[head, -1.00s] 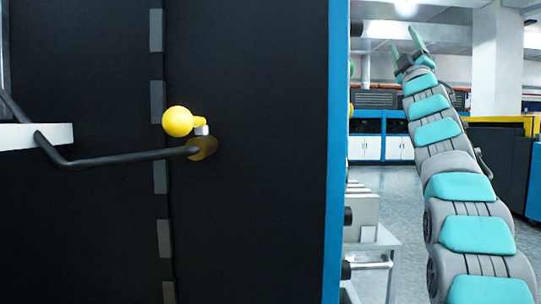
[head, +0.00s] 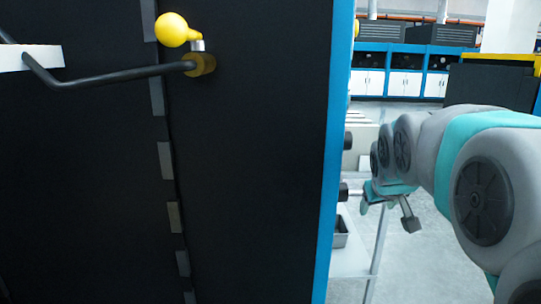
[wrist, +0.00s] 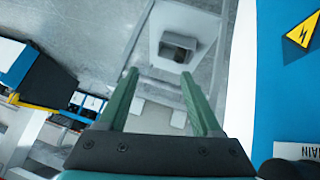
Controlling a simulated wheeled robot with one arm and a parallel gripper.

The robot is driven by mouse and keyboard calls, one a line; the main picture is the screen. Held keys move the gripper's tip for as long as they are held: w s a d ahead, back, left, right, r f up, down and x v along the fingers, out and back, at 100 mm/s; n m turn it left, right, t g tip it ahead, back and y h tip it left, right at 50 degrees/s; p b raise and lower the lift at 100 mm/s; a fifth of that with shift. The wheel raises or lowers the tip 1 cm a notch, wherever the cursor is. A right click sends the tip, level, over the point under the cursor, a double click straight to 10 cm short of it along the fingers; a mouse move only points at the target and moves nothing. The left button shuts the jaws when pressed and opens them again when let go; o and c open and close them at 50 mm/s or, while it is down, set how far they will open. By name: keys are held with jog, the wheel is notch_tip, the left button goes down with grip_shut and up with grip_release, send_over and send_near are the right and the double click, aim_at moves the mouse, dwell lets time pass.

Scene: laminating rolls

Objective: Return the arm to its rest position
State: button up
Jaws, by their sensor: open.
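My arm reaches in from the right edge of the head view and bends down. My gripper (head: 388,202) hangs low at the end of it, right of the dark machine panel and in front of a pale cart. In the wrist view my gripper (wrist: 159,98) shows two green fingers spread apart, with nothing between them.
A tall dark machine panel (head: 250,150) with a blue edge fills the left, with a yellow knob (head: 173,30) and a bent black rod (head: 110,75). A pale cart (head: 352,258) stands close by the gripper. Blue and white cabinets (head: 405,84) line the back. Floor is clear between.

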jog(key=s+a+f+g, duration=0.3)
jog(key=s+f, duration=0.3)
jog(key=s, duration=0.5)
jog(key=s+a+f+g+y, duration=0.1)
jog(key=s+a+f+g, duration=0.2)
jog(key=s, duration=0.9)
jog(key=s+a+f+m+g+y, duration=0.1)
jog(key=s+a+f+g, duration=0.2)
jog(key=s+f, duration=0.6)
jog(key=s, duration=0.3)
jog(key=shift+s+f+g, duration=0.15)
jog(key=shift+f+g, duration=0.15)
jog(key=shift+f, duration=0.05)
jog(key=shift+c, duration=0.3)
